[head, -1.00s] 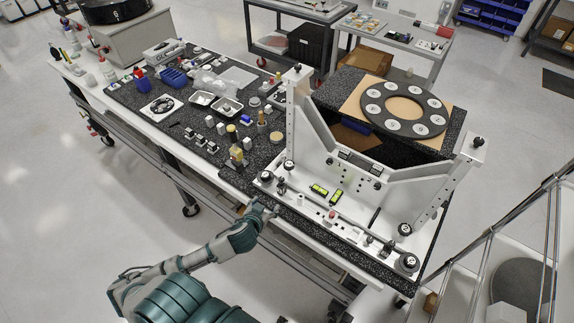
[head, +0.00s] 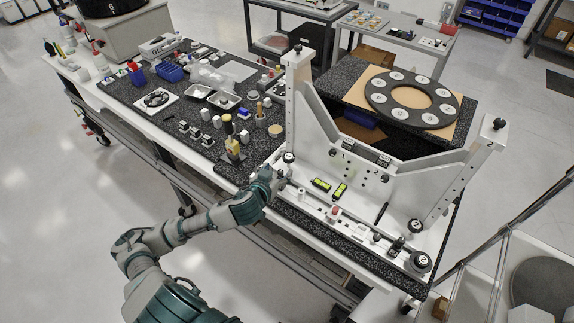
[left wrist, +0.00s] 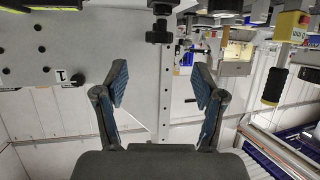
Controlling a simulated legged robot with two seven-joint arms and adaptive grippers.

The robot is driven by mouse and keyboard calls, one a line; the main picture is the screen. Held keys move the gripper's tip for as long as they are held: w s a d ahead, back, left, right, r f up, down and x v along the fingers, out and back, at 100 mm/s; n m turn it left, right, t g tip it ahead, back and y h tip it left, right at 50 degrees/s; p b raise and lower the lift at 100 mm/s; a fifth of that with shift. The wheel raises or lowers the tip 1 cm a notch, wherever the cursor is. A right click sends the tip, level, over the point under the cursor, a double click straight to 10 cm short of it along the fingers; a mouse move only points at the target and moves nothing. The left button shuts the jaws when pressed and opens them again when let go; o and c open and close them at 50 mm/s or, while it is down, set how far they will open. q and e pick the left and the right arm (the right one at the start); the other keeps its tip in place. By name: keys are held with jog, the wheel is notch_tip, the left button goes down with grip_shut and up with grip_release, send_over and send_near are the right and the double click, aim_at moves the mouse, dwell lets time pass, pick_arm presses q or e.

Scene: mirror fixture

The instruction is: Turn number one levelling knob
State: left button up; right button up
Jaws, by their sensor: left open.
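The white mirror fixture (head: 330,150) stands on the dark-topped bench. Round black knobs with pale tops sit on it: one at its left end (head: 288,157), two at its right end (head: 415,226) (head: 420,262). Their numbers are too small to read. My left gripper (head: 277,175) is just in front of the left-end knob; its fingers are hard to make out there. In the left wrist view the gripper (left wrist: 160,86) is open and empty. A black knob on a post (left wrist: 159,32) shows beyond the fingertips, roughly centred between them and apart from them. My right gripper is not in view.
Two yellow-green levels (head: 330,188) lie on the fixture base near my gripper. Left of it stand a yellow-handled tool (head: 232,147) and small trays (head: 223,100). A black ring plate (head: 412,98) lies behind the fixture. The floor left of the bench is clear.

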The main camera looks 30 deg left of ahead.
aim_at(286, 159)
pick_arm(q)
jog(key=x, duration=0.9)
jog(key=shift+w+r, duration=0.15)
jog(key=shift+w, duration=0.1)
jog(key=c, duration=1.1)
jog(key=shift+s+a+r+m+h+p, duration=0.1)
jog(key=shift+a+r+m+h+p, duration=0.05)
jog(key=shift+m+h+p, duration=0.75)
jog(key=shift+c, duration=0.2)
jog(key=shift+a+m+h+p, duration=0.1)
jog(key=shift+m+h+p, duration=0.4)
jog(key=shift+h+p, duration=0.25)
jog(key=shift+f+h, duration=0.2)
jog(key=shift+h, duration=0.05)
